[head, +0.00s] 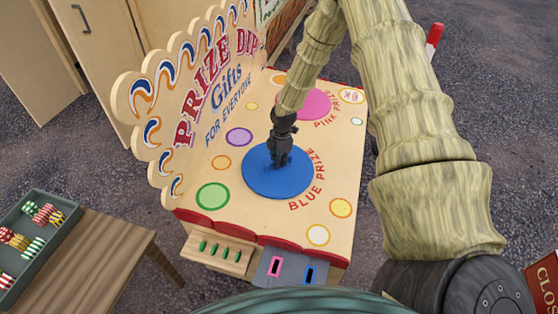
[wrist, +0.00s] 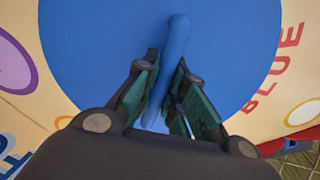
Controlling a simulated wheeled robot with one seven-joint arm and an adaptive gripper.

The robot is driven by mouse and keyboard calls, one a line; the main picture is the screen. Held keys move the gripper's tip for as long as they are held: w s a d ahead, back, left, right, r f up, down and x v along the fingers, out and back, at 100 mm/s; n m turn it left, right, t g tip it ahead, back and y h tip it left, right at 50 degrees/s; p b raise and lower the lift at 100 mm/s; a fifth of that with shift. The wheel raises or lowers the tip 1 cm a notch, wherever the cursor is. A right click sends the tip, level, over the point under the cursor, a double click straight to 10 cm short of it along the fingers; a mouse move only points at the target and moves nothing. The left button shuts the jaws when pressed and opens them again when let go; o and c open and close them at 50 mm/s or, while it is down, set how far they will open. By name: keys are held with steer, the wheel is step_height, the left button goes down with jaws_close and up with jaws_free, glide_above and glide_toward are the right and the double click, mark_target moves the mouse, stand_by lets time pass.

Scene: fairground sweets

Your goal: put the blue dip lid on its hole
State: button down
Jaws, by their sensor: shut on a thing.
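The blue dip lid (head: 258,180) is a flat blue disc beside the red BLUE PRIZE lettering on the stall top. It looks level, and no hole shows around its edge. I cannot tell whether it is seated or slightly above the top. My gripper (head: 279,164) stands over the lid's middle, pointing down. In the wrist view the blue lid (wrist: 100,45) fills most of the picture, and my gripper (wrist: 168,85) is shut on its raised blue handle (wrist: 177,45). The handle's lower end is partly hidden between the fingers.
The pink lid (head: 314,104) lies farther back by the PINK PRIZE lettering. A scalloped sign board (head: 205,85) rises along the left edge of the stall top (head: 328,190). A tray of sweets (head: 40,245) stands on a wooden table (head: 95,265) at lower left.

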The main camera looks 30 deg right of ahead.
steer(key=shift+f, duration=0.35)
stand_by(0.3)
steer(key=c, duration=1.4)
jaws_free()
steer(key=shift+r, duration=0.1)
steer(key=r, duration=1.1)
steer(key=shift+s+d+r, duration=0.3)
steer(key=shift+d+r, duration=0.05)
steer(key=shift+r, duration=0.05)
